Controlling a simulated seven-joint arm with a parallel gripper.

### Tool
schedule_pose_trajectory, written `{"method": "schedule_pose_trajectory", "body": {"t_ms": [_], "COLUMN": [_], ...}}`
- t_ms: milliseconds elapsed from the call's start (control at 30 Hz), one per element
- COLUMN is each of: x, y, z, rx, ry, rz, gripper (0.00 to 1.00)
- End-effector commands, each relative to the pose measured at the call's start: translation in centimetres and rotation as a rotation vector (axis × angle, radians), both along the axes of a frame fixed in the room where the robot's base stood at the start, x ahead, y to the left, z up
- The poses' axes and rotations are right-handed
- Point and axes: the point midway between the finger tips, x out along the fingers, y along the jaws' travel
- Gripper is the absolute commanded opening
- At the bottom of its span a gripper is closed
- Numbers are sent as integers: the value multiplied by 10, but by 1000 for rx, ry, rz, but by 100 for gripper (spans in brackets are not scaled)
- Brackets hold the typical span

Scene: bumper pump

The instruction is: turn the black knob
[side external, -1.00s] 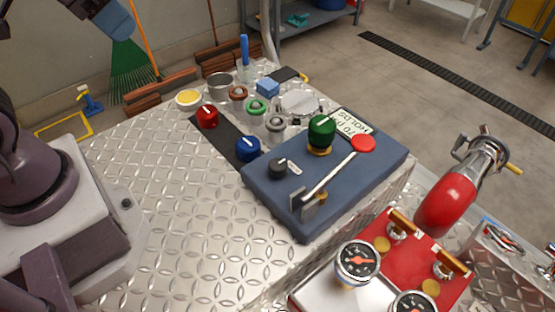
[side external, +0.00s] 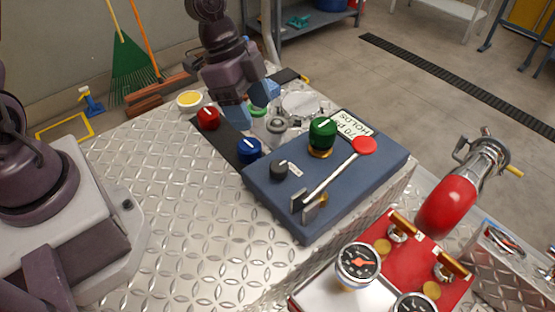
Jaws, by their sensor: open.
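The black knob (side external: 279,170) sits on the left part of a blue-grey panel box (side external: 345,190), with a light pointer line on top and a small white label beside it. My gripper (side external: 245,122) is open, pointing down behind and left of the knob, apart from it. Its fingers are above the far end of the dark strip, near the blue knob (side external: 249,149). The gripper hides some of the rings and cans behind it.
The panel also bears a green knob (side external: 322,133) and a red-ended lever (side external: 363,146). A red knob (side external: 208,118) and a yellow-topped tin (side external: 189,99) stand left of the gripper. The diamond-plate deck (side external: 180,220) is clear at front left.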

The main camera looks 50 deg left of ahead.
Motion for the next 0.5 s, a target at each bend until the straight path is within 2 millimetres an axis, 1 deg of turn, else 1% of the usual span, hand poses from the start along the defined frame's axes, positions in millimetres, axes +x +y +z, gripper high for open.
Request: {"method": "schedule_pose_trajectory", "body": {"t_ms": [167,267,367,500], "x": [5,5,7,10], "y": [0,-3,-8,-18], "z": [-1,-7,-20,-45], "rx": [14,15,13,14], "ry": [-59,-60,-57,-54], "rz": [-82,-89,-91,-91], "gripper": [63,63,63,63]}}
